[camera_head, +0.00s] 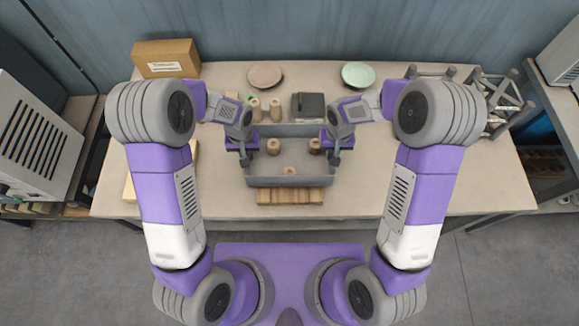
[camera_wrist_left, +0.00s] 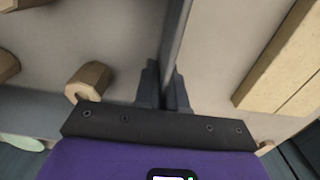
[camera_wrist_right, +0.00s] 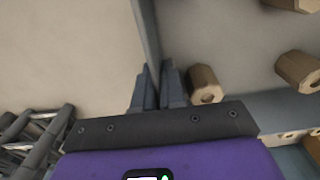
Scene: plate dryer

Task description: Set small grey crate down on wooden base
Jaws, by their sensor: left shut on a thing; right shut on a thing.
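The small grey crate (camera_head: 290,181) is near the middle of the table, with several wooden hollow pegs inside. My left gripper (camera_head: 245,156) is shut on its left wall; the wall also runs between the fingers in the left wrist view (camera_wrist_left: 168,88). My right gripper (camera_head: 334,153) is shut on its right wall, as the right wrist view (camera_wrist_right: 158,85) also shows. A ribbed wooden piece (camera_head: 290,198) shows at the crate's front edge. A pale wooden board (camera_head: 130,187) lies at the left, mostly hidden by my left arm; its slats show in the left wrist view (camera_wrist_left: 285,65). Whether the crate touches the table is unclear.
Grey racks (camera_head: 495,95) are at the right. The table's right front is clear.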

